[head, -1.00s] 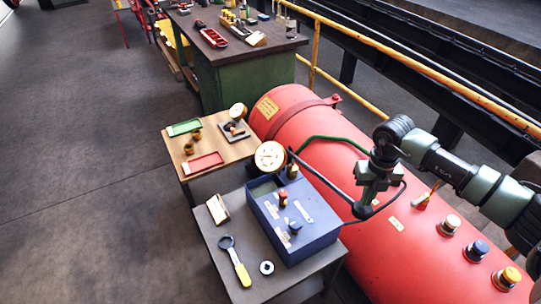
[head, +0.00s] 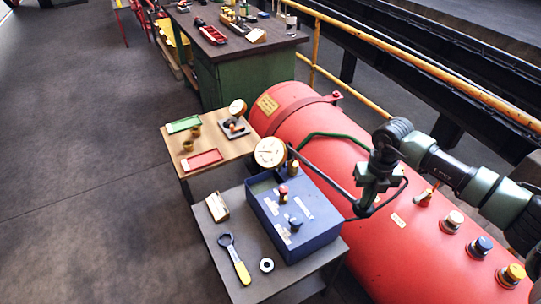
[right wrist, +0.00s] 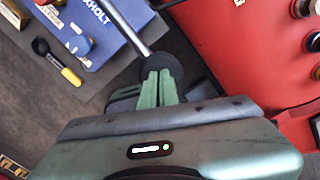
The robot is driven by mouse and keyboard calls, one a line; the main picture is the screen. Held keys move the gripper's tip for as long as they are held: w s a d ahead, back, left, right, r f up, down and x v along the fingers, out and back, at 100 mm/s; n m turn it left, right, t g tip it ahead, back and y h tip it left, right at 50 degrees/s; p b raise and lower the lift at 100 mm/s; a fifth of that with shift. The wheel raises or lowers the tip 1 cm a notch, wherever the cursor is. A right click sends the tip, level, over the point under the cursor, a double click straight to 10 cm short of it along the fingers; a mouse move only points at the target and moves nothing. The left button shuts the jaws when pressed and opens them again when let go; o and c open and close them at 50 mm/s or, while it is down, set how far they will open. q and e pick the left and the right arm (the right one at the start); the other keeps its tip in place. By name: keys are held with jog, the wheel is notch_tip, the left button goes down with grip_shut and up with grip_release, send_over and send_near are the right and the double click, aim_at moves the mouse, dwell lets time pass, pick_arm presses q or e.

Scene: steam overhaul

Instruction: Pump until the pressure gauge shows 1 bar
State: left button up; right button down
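The blue test pump box (head: 318,240) stands on a small grey table, with a red-topped knob (head: 283,190) and a dark knob on its top. A pressure gauge (head: 270,153) with a pale dial and brass rim stands at its back corner; its reading is too small to tell. A long pump lever (head: 325,182) slopes from beside the gauge down to the right. My right gripper (head: 364,204) is at the lever's outer end. In the right wrist view its green fingers (right wrist: 157,88) are close together at the black lever knob (right wrist: 161,68). My left gripper is not in view.
A yellow-handled wrench (head: 236,262), a ring (head: 266,265) and a small block (head: 217,207) lie beside the box. The red boiler (head: 400,240) is close under my right arm. A wooden side table (head: 187,142) holds trays and a second gauge (head: 237,107).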

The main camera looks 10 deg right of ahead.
notch_tip(320, 180, down, 14)
jog(key=b, duration=1)
notch_tip(320, 180, up, 17)
jog(key=p, duration=1.1)
jog(key=shift+w+p, duration=0.1)
jog(key=shift+p, duration=0.25)
jog(key=shift+f, duration=0.1)
jog(key=shift+f, duration=0.1)
jog(key=shift+f+b, duration=4.2)
jog(key=shift+f, duration=0.95)
jog(key=r+p, duration=0.3)
jog(key=r, duration=0.2)
jog(key=r+p, duration=0.3)
jog(key=r, duration=0.1)
jog(key=shift+w+a+r+p, duration=0.1)
jog(key=shift+w+r+p, duration=0.1)
jog(key=shift+r+p, duration=0.2)
jog(key=shift+r, duration=0.3)
jog(key=shift+r+p, duration=1.65)
jog(key=shift+r, duration=0.85)
